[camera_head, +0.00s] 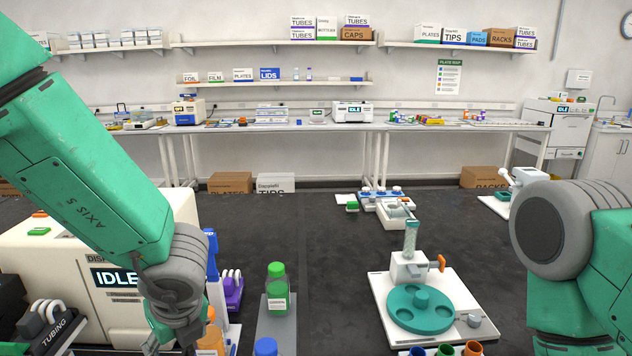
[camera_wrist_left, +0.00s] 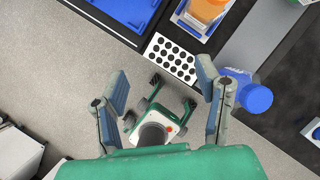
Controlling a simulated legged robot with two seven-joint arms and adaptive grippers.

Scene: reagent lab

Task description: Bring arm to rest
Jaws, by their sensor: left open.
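My left arm comes in from the left in the head view. My left gripper (camera_head: 165,335) hangs low at the front, pointing down, beside the dispenser with the IDLE display (camera_head: 110,275). In the left wrist view the left gripper (camera_wrist_left: 163,88) has its fingers wide apart with nothing held between them.
A blue-capped bottle (camera_wrist_left: 250,97) is close to the right-hand finger. A white perforated plate (camera_wrist_left: 172,60) lies near the bench edge. A green-capped bottle (camera_head: 277,288) and a teal turntable device (camera_head: 420,308) stand on the dark bench. The bench between them is clear.

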